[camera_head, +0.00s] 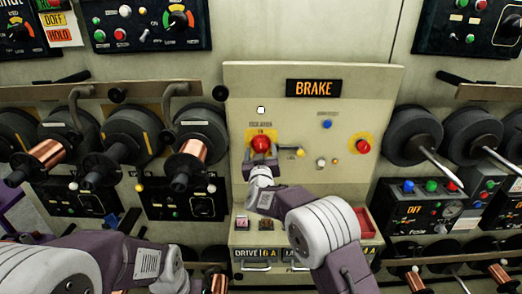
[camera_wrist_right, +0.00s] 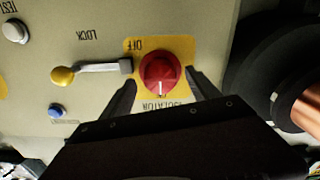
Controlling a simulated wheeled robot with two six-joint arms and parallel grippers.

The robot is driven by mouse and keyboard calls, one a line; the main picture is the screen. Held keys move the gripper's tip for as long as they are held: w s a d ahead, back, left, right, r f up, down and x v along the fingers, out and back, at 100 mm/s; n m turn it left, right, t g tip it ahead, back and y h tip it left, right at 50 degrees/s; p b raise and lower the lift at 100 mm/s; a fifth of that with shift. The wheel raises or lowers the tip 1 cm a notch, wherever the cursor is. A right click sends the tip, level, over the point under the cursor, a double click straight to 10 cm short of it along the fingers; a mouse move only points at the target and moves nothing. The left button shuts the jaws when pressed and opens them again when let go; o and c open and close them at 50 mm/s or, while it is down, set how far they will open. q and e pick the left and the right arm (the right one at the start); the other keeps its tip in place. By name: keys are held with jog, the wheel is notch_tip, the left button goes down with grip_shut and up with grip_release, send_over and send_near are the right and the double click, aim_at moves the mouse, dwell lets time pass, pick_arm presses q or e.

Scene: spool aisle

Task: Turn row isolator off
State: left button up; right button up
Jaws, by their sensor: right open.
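The row isolator is a red knob (camera_head: 261,144) on a yellow plate, on the cream panel under the BRAKE sign. In the right wrist view the red knob (camera_wrist_right: 162,72) appears with upside-down OFF and ISOLATOR lettering. Its white mark points down in that view, away from OFF. My right gripper (camera_head: 262,160) is at the knob; in the wrist view its open fingers (camera_wrist_right: 160,88) lie on either side of it. Whether they touch it I cannot tell. My left arm shows at the lower left, but its gripper does not show.
A yellow-tipped lever (camera_head: 300,152) is just right of the knob. Another red button (camera_head: 363,146), a blue button (camera_head: 327,124) and a white button (camera_head: 321,162) sit further right. Spools (camera_head: 195,150) stick out left of the panel; a red tray (camera_head: 364,219) is below.

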jog(key=shift+a, duration=0.1)
jog(key=shift+c, duration=0.9)
jog(key=c, duration=1.2)
jog(key=shift+f+m+b, duration=0.25)
jog(key=shift+m+b, duration=1.35)
jog(key=shift+b, duration=0.05)
jog(key=m+b, duration=0.4)
jog(key=m, duration=0.1)
jog(key=m+b, duration=0.2)
jog(key=m, duration=0.3)
jog(key=shift+b, duration=0.35)
jog(key=m+b, duration=0.2)
jog(key=m, duration=0.2)
jog(key=shift+r+m, duration=0.1)
jog(key=shift+m, duration=0.2)
